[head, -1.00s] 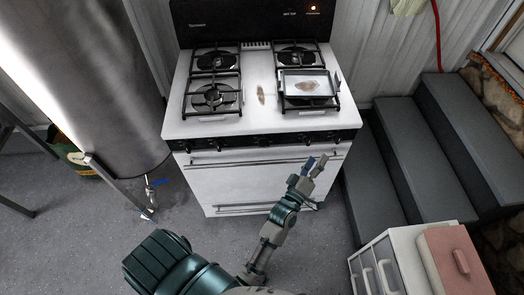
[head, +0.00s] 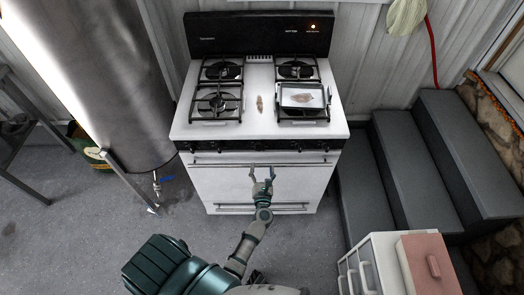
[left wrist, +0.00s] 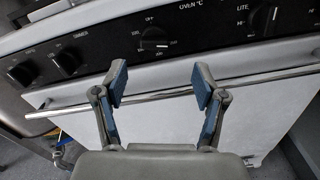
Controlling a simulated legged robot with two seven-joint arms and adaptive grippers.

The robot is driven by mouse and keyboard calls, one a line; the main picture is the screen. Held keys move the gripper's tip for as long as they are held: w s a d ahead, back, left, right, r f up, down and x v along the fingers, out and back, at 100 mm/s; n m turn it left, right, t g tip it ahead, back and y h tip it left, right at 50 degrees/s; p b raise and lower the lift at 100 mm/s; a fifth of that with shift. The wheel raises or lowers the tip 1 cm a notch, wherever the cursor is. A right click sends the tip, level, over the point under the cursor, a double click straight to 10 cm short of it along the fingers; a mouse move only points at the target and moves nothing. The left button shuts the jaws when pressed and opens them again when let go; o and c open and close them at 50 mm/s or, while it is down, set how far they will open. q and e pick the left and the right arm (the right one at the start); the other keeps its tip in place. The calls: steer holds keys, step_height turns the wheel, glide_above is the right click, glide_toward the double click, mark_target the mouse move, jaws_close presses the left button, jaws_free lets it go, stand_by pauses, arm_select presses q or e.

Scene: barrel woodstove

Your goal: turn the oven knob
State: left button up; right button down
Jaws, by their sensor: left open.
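The oven knob (left wrist: 154,40) is black and round on the stove's black front panel, under the label "OVEN °C", in the left wrist view. It lies straight ahead, between and beyond the fingertips of my left gripper (left wrist: 159,85). The gripper is open, its blue-padded fingers spread and empty, apart from the knob. In the head view my left gripper (head: 262,178) is in front of the white oven door (head: 225,184), below the knob panel (head: 215,146). My right gripper is not in view.
A handle bar (left wrist: 165,95) runs across the oven front below the knobs. Other knobs (left wrist: 66,62) flank the oven knob. A tray (head: 302,96) sits on the right burners. A metal barrel (head: 115,75) stands left, grey steps (head: 408,152) and a drawer unit (head: 372,256) right.

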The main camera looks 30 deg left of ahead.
mark_target(260, 150)
arm_select(q)
steer(key=x, duration=0.6)
steer(key=a+x, duration=0.1)
steer(key=x, duration=0.2)
steer(key=shift+a+f, duration=0.3)
steer(key=shift+w+d+r, duration=0.1)
steer(key=shift+d+r, duration=0.15)
steer(key=shift+d, duration=0.35)
steer(key=shift+a, duration=0.1)
steer(key=c, duration=0.8)
steer(key=shift+a, duration=0.15)
steer(key=c, duration=0.3)
steer(key=shift+a, duration=0.1)
steer(key=shift+c, duration=0.2)
